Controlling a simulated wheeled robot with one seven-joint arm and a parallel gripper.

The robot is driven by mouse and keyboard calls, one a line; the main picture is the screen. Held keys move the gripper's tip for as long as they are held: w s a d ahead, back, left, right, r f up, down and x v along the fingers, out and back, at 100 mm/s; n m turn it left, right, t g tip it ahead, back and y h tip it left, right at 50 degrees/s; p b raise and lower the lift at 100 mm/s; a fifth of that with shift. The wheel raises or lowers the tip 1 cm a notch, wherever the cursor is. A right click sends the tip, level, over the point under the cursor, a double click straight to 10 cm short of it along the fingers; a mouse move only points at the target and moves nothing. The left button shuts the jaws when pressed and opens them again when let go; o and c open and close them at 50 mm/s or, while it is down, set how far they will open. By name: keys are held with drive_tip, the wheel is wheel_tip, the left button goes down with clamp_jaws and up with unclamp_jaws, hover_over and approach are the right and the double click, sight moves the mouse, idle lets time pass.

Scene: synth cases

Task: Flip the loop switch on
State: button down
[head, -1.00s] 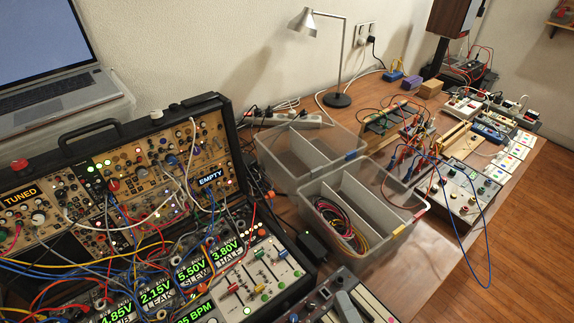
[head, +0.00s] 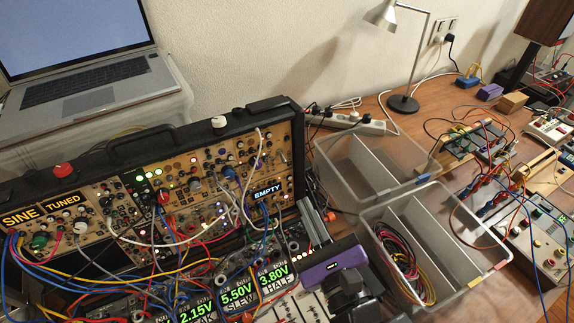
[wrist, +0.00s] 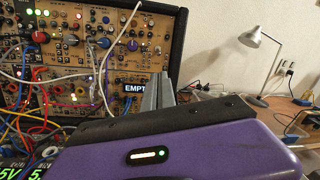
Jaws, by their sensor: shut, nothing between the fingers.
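The open synth case (head: 125,150) stands on the left, its upright panel full of knobs, lit buttons, jacks and patch cables. It also fills the left of the wrist view (wrist: 68,62). I cannot pick out the loop switch; the small panel labels are too fine to read. An EMPTY display (head: 267,190) sits at the panel's right end. My gripper (head: 308,212) has a purple body and grey fingers, and is at the right end of the case. In the wrist view its fingers (wrist: 158,88) are together and empty, beside the EMPTY display; whether they touch the case is unclear.
Coloured cables hang in front of the panel and over the lower modules. A laptop (head: 85,82) stands behind the case. Two clear bins (head: 482,285) and a lamp (head: 405,103) are to the right. More small modules crowd the table's right side.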

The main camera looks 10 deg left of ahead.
sight(283, 158)
drive_tip(key=p+x, duration=0.1)
drive_tip(key=x, duration=0.9)
idle(0.3)
